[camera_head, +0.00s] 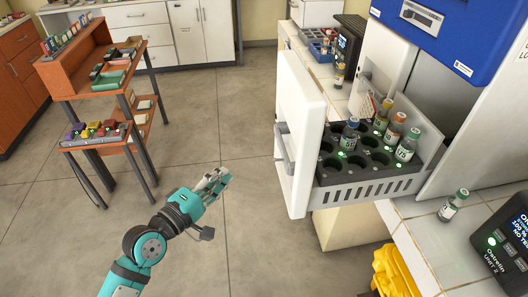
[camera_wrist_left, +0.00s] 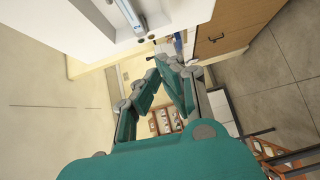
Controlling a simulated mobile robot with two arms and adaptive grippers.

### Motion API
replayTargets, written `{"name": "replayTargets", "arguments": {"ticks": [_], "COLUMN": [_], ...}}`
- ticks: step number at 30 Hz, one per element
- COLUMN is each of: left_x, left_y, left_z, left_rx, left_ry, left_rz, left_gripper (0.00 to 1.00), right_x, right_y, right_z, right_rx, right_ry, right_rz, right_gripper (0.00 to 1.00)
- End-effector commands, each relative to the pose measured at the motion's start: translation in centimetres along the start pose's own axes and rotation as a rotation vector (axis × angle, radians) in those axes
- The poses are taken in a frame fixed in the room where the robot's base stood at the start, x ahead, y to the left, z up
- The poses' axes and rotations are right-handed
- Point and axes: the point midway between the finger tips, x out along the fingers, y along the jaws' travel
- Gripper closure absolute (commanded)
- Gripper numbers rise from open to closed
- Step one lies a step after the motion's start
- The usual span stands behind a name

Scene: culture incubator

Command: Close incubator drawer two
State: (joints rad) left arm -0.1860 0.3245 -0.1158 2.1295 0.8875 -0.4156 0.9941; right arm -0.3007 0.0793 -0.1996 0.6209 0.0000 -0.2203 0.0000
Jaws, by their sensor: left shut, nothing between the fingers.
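An incubator drawer (camera_head: 370,185) is pulled out to the left, with a tall white front panel (camera_head: 302,130) and a grey handle (camera_head: 284,148). Its black rack holds several capped vials (camera_head: 394,130) in round slots, and other slots are empty. I cannot read a drawer number. My left gripper (camera_head: 220,178) is shut and empty, left of the front panel and apart from the handle. Its fingers (camera_wrist_left: 163,65) also show in the left wrist view, beneath a white panel with a grey bar handle (camera_wrist_left: 130,16). My right gripper is not in view.
A lone vial (camera_head: 453,205) stands on the white tiled counter (camera_head: 425,235) beside a black display unit (camera_head: 505,240). A yellow bin (camera_head: 395,272) is below. An orange shelf cart (camera_head: 100,100) stands at left. The floor around my left gripper is clear.

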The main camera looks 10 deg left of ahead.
Motion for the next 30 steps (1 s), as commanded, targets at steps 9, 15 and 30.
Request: {"name": "replayTargets", "arguments": {"ticks": [9, 15, 30], "left_x": [2.1, 6.5, 12.3], "left_y": [2.5, 2.7, 2.7], "left_z": [0.8, 0.8, 3.6], "left_rx": [-0.035, -0.033, -0.030], "left_ry": [-0.023, -0.022, -0.022], "left_rz": [0.045, 0.044, 0.041], "left_gripper": [1.00, 1.00, 1.00], "right_x": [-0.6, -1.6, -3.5], "right_y": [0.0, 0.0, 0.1], "right_z": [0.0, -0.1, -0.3], "right_rx": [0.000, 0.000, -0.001], "right_ry": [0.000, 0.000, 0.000], "right_rz": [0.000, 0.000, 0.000], "right_gripper": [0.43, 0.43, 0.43]}}
